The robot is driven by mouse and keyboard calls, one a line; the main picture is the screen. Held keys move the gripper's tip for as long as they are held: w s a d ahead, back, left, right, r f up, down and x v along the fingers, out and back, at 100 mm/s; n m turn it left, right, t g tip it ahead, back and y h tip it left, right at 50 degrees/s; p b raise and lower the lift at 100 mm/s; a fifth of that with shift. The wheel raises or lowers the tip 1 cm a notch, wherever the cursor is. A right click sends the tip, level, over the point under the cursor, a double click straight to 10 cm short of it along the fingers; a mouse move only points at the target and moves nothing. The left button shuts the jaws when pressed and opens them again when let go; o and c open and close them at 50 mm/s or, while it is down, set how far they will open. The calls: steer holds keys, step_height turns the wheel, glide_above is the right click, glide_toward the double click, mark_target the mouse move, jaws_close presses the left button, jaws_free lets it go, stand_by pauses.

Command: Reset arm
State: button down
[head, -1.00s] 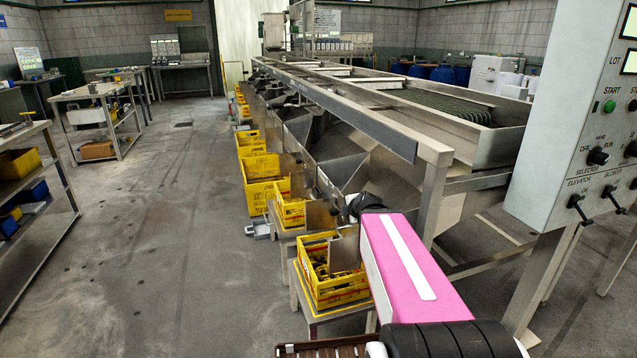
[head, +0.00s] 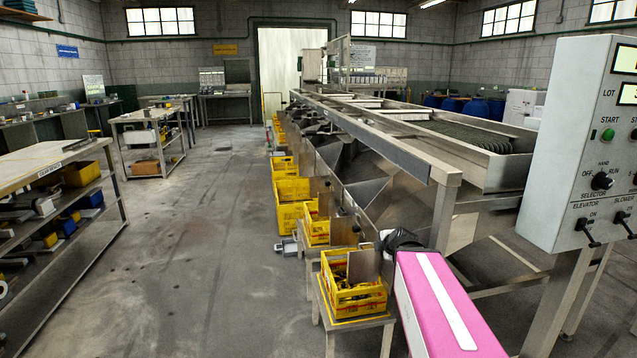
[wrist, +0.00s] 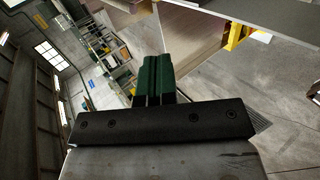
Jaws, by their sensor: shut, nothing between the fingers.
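My gripper (wrist: 156,66) shows in the wrist view, its two dark green fingers together with nothing between them. It is held in the air, with no object at its fingertips. In the head view my pink arm link with a white stripe rises at the lower right, beside the sizer; the gripper itself is hidden there.
The long metal roller sizer (head: 380,143) runs away on the right, with yellow crates (head: 352,299) on stands along its left side. A control panel (head: 575,170) stands at the right. A shelf bench (head: 50,158) is at the left. The floor aisle (head: 200,250) between is clear.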

steer(key=s+a+f+m+g+h, duration=0.2)
steer(key=s+f+m+g, duration=0.8)
steer(key=m, duration=1)
steer(key=shift+s+a+f, duration=0.65)
steer(key=shift+s+f, duration=1.75)
steer(key=shift+f, duration=0.3)
